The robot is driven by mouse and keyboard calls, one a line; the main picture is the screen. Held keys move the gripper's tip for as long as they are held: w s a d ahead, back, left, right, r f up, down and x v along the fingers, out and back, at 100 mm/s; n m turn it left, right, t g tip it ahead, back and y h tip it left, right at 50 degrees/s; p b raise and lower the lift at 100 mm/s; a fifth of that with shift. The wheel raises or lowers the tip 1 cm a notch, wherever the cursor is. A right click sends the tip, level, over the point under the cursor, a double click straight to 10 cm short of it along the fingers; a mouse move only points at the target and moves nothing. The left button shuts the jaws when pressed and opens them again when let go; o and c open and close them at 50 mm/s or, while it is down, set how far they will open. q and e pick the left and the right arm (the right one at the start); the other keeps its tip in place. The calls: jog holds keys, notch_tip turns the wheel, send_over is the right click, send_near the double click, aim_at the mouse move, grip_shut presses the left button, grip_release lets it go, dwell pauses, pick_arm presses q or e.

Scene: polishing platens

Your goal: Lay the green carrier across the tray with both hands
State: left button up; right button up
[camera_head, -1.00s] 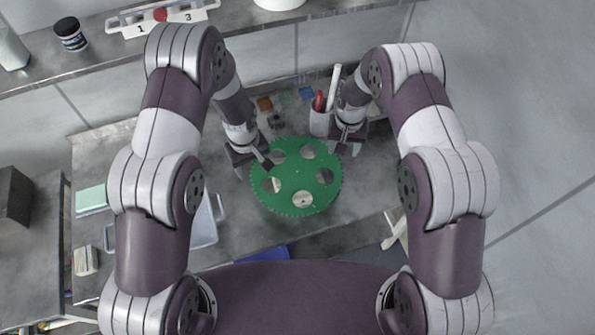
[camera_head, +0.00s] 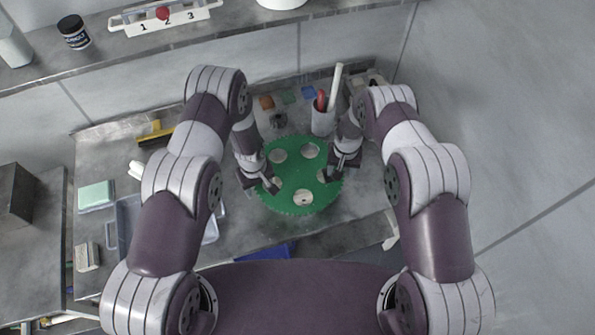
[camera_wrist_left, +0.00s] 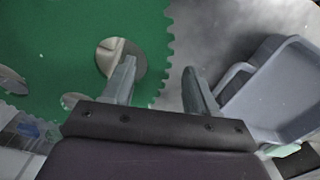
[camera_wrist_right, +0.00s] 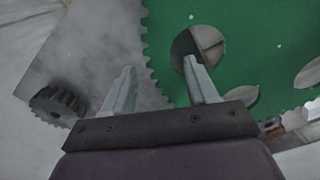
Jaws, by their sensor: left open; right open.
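The green carrier (camera_head: 303,201), a flat toothed disc with several round holes, lies in the middle of the bench. My left gripper (camera_head: 267,187) is open at its left rim. In the left wrist view, its fingers (camera_wrist_left: 160,82) straddle the toothed edge, one over a hole and one outside. My right gripper (camera_head: 335,175) is open at the right rim. In the right wrist view, its fingers (camera_wrist_right: 162,85) also straddle the edge, one over a hole. The blue-grey tray (camera_head: 124,220) stands left of the carrier, partly hidden by my left arm. It also shows in the left wrist view (camera_wrist_left: 275,95).
A cup (camera_head: 322,122) with red and white tools stands behind the carrier. A dark gear (camera_wrist_right: 60,103) lies near my right gripper. A green block (camera_head: 95,195) and a yellow-handled tool (camera_head: 156,133) lie at the left. A raised shelf (camera_head: 235,30) runs along the back.

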pick_arm(q)
jog(key=shift+d, duration=0.1)
grip_shut()
pick_arm(e)
grip_shut()
